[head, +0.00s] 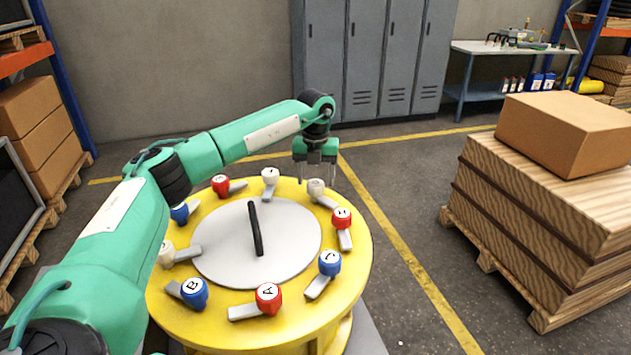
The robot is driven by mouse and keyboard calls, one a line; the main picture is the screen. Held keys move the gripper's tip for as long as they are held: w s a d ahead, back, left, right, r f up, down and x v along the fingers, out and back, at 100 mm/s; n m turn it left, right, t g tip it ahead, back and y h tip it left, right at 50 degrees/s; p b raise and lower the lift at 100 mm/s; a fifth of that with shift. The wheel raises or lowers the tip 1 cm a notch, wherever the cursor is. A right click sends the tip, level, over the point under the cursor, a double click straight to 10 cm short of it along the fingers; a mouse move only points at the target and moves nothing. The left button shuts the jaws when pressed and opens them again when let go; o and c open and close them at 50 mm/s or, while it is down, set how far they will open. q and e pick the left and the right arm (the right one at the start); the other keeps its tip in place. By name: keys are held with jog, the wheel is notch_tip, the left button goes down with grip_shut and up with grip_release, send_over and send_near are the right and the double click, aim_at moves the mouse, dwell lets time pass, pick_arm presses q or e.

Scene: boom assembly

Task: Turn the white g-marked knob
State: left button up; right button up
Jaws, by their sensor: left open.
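Three white knobs show on the yellow round table (355,255): a back right knob (316,187), a back knob (270,176) and a left knob (167,253). Each has a grey lever. Their letters are too small or turned away to read, so I cannot tell which is marked G. My left gripper (317,176) points down at the table's back right edge, with its fingers apart. In the picture it is just above and behind the back right white knob; I cannot tell whether it touches it. My right gripper is out of view.
Red and blue knobs, such as the red A knob (268,297) and blue B knob (194,292), ring a grey disc (210,240) with a black bar (255,230). Pallet boxes (565,130) stand right. Lockers (375,55) stand behind. Floor between is clear.

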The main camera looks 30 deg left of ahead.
pick_arm(q)
jog(key=shift+f, duration=1.1)
jog(key=c, duration=1)
jog(key=shift+o, duration=0.2)
